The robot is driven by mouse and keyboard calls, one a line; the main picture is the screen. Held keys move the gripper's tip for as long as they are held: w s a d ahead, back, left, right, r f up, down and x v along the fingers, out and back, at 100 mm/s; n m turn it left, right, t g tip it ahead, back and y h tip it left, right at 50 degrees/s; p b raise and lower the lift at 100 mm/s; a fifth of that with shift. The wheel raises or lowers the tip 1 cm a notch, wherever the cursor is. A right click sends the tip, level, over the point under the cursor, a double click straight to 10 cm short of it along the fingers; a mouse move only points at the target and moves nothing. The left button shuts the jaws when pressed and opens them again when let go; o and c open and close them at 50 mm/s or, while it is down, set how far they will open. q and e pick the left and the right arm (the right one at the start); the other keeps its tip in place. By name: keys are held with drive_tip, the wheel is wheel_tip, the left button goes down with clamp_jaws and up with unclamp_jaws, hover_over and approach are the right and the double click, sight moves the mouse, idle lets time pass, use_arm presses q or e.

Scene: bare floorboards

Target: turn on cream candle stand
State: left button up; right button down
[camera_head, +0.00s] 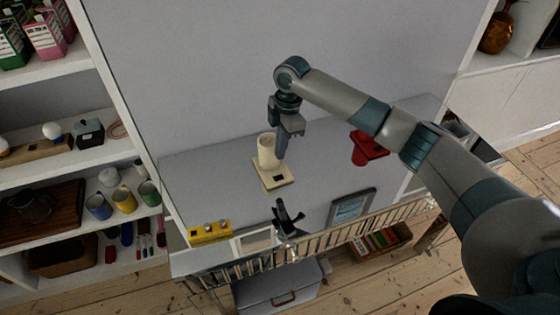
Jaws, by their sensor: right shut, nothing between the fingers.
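The cream candle stand (267,152) stands upright on the grey tabletop, a cream cylinder on a square cream base (273,176). A small dark patch shows on the front part of the base. My right gripper (282,155) is shut and empty, pointing down just right of the cylinder. Its tip is close above or at the base; I cannot tell whether it touches. My left gripper does not show.
A red object (368,148) stands right of the stand, and a yellow box (209,233) lies front left. A black item (288,217) and a framed picture (350,208) are near the front railing (330,244). Shelves with cups (124,199) stand at left.

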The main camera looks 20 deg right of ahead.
drive_tip(key=r, duration=0.2)
drive_tip(key=r+b, duration=0.1)
drive_tip(key=r, duration=0.1)
drive_tip(key=shift+d+r, duration=0.2)
drive_tip(key=shift+r, duration=0.2)
drive_tip(key=shift+r, duration=0.1)
drive_tip(key=shift+w+p, duration=0.1)
drive_tip(key=shift+p, duration=1.9)
drive_tip(key=shift+a, duration=0.1)
